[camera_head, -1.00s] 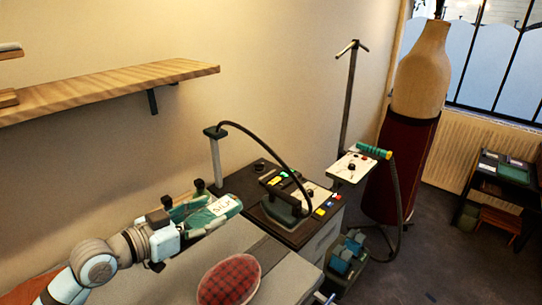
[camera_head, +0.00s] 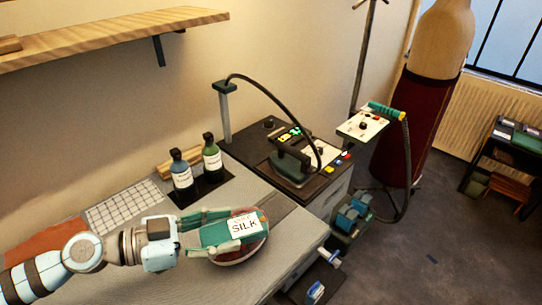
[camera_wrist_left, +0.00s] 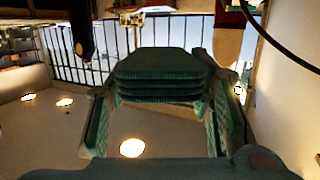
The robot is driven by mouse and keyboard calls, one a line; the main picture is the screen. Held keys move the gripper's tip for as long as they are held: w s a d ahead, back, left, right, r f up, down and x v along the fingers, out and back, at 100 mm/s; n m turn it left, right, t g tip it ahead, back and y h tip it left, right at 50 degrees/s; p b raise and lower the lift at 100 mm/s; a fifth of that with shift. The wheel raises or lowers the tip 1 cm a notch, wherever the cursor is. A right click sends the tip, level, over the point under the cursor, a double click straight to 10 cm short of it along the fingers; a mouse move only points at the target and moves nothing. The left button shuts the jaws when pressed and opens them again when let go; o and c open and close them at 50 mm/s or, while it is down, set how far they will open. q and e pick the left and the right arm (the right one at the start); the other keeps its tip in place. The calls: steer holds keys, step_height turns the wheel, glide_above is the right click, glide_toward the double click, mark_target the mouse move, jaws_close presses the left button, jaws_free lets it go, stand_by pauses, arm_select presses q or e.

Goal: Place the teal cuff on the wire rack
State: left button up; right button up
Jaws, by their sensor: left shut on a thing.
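The teal cuff (camera_head: 216,234) carries a white label reading SILK. My left gripper (camera_head: 232,231) is shut on it, one finger along each side. In the head view the cuff covers much of the red plaid cushion; its exact height above it is hard to tell. In the left wrist view the cuff (camera_wrist_left: 161,76) is a ribbed teal block between the fingers. The wire rack (camera_head: 122,206), a pale grid, lies on the grey table, left of the cuff and behind my left arm. Nothing lies on its visible part. My right gripper is not in view.
Two labelled bottles (camera_head: 182,173) stand on a dark tray right of the rack. The plaid cushion (camera_head: 256,247) shows below the cuff. An ironing unit (camera_head: 300,165) stands at the table's right end. A wooden shelf (camera_head: 110,38) juts from the wall above.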

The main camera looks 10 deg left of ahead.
mark_target(226, 221)
arm_select(q)
steer(key=shift+t, duration=0.3)
steer(key=w+r, duration=0.1)
steer(key=r, duration=0.2)
steer(key=w+r, duration=0.1)
steer(key=r, duration=0.1)
steer(key=shift+w+r+p, duration=0.1)
steer(key=shift+w+p, duration=0.2)
steer(key=shift+w, duration=0.05)
steer(key=w+a+n+t+y, duration=0.3)
steer(key=w+a, duration=0.3)
steer(key=w, duration=0.3)
steer(key=shift+w+f+n+t+y+p, duration=0.3)
steer(key=shift+n+t+y+p, duration=0.15)
steer(key=shift+n+y, duration=0.45)
step_height(226, 221, down, 20)
steer(key=b, duration=0.6)
steer(key=shift+r, duration=0.2)
